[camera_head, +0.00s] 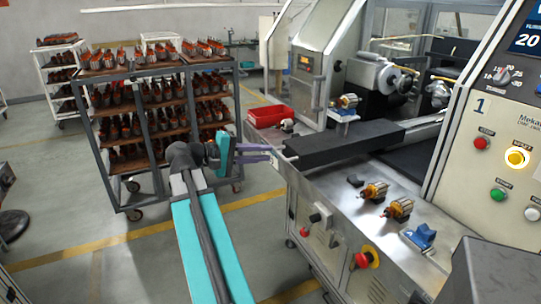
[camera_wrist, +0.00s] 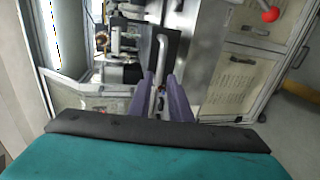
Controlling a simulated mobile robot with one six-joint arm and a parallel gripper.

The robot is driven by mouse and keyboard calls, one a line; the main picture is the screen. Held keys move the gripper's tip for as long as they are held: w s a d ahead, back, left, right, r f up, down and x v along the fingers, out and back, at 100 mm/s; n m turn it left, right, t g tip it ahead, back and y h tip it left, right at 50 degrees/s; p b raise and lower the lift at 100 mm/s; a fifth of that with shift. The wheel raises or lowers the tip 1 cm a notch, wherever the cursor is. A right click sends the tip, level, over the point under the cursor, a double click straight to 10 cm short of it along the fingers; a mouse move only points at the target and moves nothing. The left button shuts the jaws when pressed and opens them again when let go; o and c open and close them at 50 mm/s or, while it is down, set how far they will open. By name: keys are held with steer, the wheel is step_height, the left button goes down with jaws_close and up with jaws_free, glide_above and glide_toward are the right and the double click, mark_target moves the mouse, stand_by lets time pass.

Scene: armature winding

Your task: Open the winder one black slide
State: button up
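Winder one (camera_head: 480,108), its panel marked "1", stands on the right in the head view. Its long black slide (camera_head: 345,143) lies over the metal worktop, its near left end by the worktop's edge. My gripper (camera_head: 270,153) has purple fingers that point at this left end. In the wrist view my gripper (camera_wrist: 161,82) shows its two fingers apart, with a gap between them. A pale bar-like handle (camera_wrist: 161,55) stands ahead of and partly between the fingers, in front of a dark block. I cannot tell whether the fingers touch it.
Two orange-copper armatures (camera_head: 386,200) and a blue fixture (camera_head: 420,236) sit on the metal worktop. A red bin (camera_head: 267,116) is at its far left corner. A rack (camera_head: 150,110) full of armatures stands behind my arm. The floor between is clear.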

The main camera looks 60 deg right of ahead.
steer(key=v, duration=0.8)
steer(key=shift+b, duration=0.45)
steer(key=shift+w+a, duration=0.1)
steer(key=shift+a, duration=0.05)
steer(key=shift+w, duration=0.1)
